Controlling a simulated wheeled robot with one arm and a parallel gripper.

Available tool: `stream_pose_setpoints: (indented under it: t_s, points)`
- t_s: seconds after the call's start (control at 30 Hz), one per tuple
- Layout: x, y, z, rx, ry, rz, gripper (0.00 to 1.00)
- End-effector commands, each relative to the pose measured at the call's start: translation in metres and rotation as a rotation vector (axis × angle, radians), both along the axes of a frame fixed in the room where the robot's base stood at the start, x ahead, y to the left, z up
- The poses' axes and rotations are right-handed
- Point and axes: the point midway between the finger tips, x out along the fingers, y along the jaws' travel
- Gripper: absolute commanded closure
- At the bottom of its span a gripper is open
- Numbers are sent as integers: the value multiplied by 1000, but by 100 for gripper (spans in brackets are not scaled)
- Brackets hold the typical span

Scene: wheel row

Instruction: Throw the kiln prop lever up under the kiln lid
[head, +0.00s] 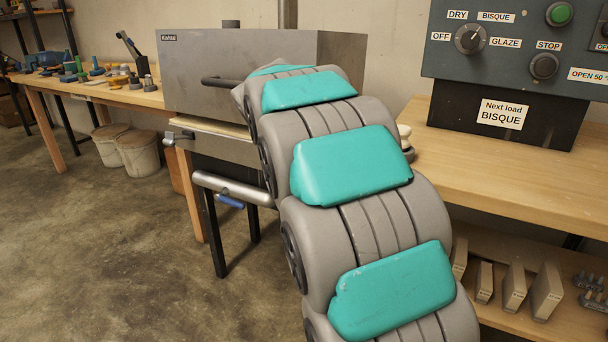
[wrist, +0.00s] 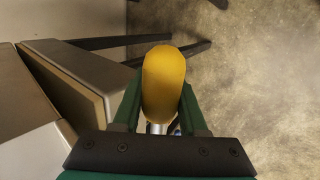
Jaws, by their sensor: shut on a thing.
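In the wrist view my gripper (wrist: 160,112) is shut on a rounded yellow grip (wrist: 164,80), with one green finger on each side. A short silver shaft (wrist: 157,128) shows below the grip, with a bit of blue beside it. I take the grip to be the kiln prop lever's. In the head view the grey kiln lid (head: 190,62) has a dark handle (head: 222,82) on its front. A pale strip (head: 215,127) shows below the lid. A silver bar (head: 228,187) with a blue part sticks out below the kiln front. My arm hides my gripper and the yellow grip there.
A wooden bench (head: 540,185) with a control panel (head: 520,40) stands at the right. Another bench (head: 115,95) with tools stands at the left, with buckets (head: 138,150) near it. The floor (head: 110,245) at the left front is clear.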

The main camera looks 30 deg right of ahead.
Motion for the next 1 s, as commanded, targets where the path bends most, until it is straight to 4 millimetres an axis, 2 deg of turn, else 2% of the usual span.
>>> stream_pose_setpoints:
  t_s: [0.4,0.43,0.7,1.0]
  points:
    - [0,1,2,-5,-3,5,100]
    - [0,1,2,-5,-3,5,57]
    - [-1,1,1,-4,1,3,28]
    - [-1,1,2,-4,1,3,28]
